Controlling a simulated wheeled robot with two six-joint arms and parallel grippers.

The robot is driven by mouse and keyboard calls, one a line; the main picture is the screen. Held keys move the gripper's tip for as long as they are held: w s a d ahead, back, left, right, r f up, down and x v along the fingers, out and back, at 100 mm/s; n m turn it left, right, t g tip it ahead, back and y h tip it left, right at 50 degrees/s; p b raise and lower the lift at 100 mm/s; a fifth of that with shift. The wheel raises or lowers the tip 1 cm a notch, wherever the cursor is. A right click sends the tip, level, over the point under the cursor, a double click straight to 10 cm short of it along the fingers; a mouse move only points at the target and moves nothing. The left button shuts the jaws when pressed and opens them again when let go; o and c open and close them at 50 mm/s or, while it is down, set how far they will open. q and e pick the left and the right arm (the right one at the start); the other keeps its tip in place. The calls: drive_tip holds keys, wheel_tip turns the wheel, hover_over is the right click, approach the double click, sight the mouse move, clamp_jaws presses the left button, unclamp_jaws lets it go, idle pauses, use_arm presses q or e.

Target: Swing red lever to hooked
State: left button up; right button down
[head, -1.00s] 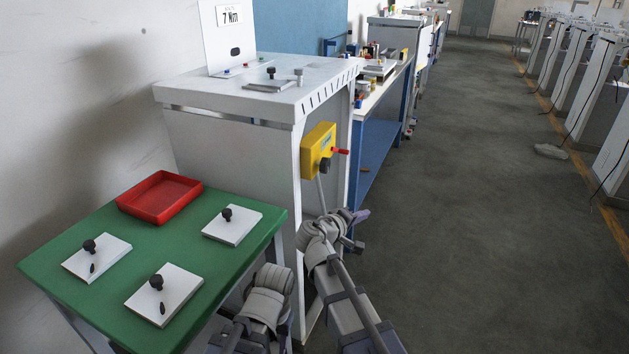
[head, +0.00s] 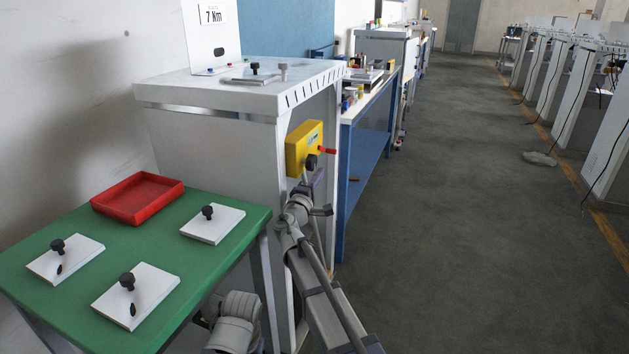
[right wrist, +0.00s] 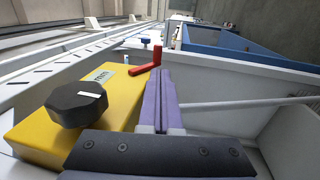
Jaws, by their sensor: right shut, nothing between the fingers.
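The red lever (head: 328,151) sticks out to the right from the side of the yellow box (head: 304,145) on the white cabinet. In the right wrist view the lever (right wrist: 146,70) is bent, with one arm lying across and a short end standing up. A black knob (right wrist: 85,103) sits on the box face. My left arm shows low in the head view, but its fingers do not.
The green table (head: 184,269) with a red tray (head: 138,197) and white plates stands at the left. The white cabinet (head: 220,140) rises behind my arms. A blue-framed bench (head: 370,145) stands beyond it.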

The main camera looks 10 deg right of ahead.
sight(332, 153)
drive_tip(key=p+x, duration=0.1)
drive_tip(key=x, duration=0.7)
drive_tip(key=shift+w+d, duration=0.2)
drive_tip(key=shift+r, duration=0.1)
drive_tip(key=shift+w+d+r+p, duration=0.3)
drive_tip(key=shift+w+d, duration=0.05)
drive_tip(key=shift+w, duration=0.25)
